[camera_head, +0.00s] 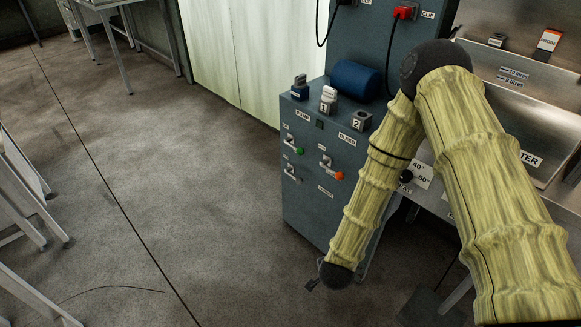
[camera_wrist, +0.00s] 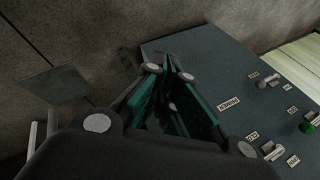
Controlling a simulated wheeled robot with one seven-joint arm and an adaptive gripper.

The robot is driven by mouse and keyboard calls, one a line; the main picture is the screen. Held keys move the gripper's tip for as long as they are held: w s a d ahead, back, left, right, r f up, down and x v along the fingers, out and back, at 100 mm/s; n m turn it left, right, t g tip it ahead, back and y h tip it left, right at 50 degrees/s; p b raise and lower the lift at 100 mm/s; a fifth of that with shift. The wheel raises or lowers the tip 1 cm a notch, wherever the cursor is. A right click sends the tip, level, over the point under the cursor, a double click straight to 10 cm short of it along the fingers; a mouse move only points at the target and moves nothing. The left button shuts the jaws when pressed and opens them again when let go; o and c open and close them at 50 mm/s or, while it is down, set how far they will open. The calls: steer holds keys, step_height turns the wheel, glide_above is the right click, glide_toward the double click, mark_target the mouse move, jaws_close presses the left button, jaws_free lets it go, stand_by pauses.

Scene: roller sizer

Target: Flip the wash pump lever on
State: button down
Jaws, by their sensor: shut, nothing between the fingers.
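A grey-blue cabinet (camera_head: 306,215) carries several small levers on its front face. One has a green knob (camera_head: 299,151), another an orange knob (camera_head: 338,175), and a lower left lever (camera_head: 290,171) has a greyish end. Their labels are too small to read surely, so I cannot tell which is the wash pump lever. In the wrist view the green knob (camera_wrist: 309,127) and metal levers show at right. My gripper (camera_wrist: 168,66) is shut and empty, its green-lined fingers over the cabinet panel's edge, apart from the levers. In the head view only a bit of it shows below my arm.
On the cabinet top stand a blue roll (camera_head: 355,79) and blocks marked 1 (camera_head: 328,99) and 2 (camera_head: 361,120). A steel unit with a heat dial (camera_head: 406,177) is at right. White-framed tables stand at left. The floor (camera_head: 200,190) left of the cabinet is clear.

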steer(key=w+a+r+m+t+h+b, duration=0.1)
steer(key=w+a+m+t+b, duration=0.1)
steer(key=w+a+m+b, duration=0.55)
steer(key=w+a+r+m+t+h+b, duration=0.1)
steer(key=w+a+r+m+t+b, duration=0.15)
steer(key=w+m+b, duration=0.75)
steer(key=w+a+r+m+h+b, duration=0.1)
steer(key=w+a+r+m+b, duration=0.2)
steer(key=w+m, duration=0.4)
steer(key=w+a+r+m+h+b, duration=0.1)
steer(key=w+a+r+m+b, duration=0.3)
steer(key=m, duration=0.5)
steer(key=shift+w+a+r+h+b, duration=0.3)
steer(key=shift+w+r+b, duration=0.65)
steer(key=shift+w+r, duration=0.7)
steer(key=shift+s+r+m, duration=0.2)
steer(key=shift+m, duration=0.05)
steer(key=shift+f, duration=0.1)
